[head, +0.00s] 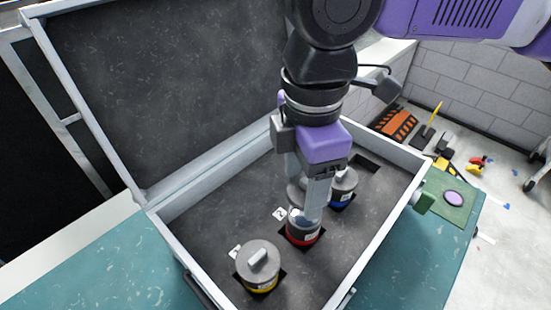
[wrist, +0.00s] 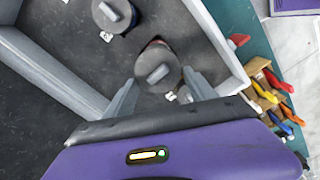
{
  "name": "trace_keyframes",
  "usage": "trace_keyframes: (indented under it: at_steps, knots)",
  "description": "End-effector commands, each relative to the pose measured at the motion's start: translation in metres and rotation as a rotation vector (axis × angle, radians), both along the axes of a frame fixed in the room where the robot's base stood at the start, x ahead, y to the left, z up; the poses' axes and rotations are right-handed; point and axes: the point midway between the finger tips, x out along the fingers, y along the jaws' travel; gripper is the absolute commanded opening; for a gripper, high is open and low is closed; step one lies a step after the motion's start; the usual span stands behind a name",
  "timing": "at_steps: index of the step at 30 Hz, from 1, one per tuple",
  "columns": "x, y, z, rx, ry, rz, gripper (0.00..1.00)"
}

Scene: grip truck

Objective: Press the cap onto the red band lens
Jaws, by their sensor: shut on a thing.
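The red band lens (head: 302,236) stands upright in its foam slot in the middle of the open case. Its pale top shows in the head view. My gripper (head: 304,203) points down over it, shut on a dark grey cap (head: 295,191). In the wrist view the cap (wrist: 157,70), with a raised lighter bar on top, sits between the fingers of my gripper (wrist: 161,80). In the head view the cap looks above the lens, apart from it. The near finger hides part of cap and lens. A sliver of red shows behind the cap in the wrist view.
A capped yellow band lens (head: 260,278) stands nearer, and a capped blue band lens (head: 343,188) farther back. The case wall (head: 385,228) and raised lid (head: 150,90) bound the space. A purple disc (head: 453,197) lies outside. A tool rack (wrist: 268,98) stands beyond the case.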

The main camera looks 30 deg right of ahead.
Motion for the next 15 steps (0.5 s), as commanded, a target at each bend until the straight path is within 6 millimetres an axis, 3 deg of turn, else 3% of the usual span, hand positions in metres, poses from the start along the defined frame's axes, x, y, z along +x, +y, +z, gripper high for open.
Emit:
trace_keyframes:
  at_steps: [15]
  knots:
    - [0.0, 0.0, -0.026, -0.001, -0.001, -0.001, 0.27]
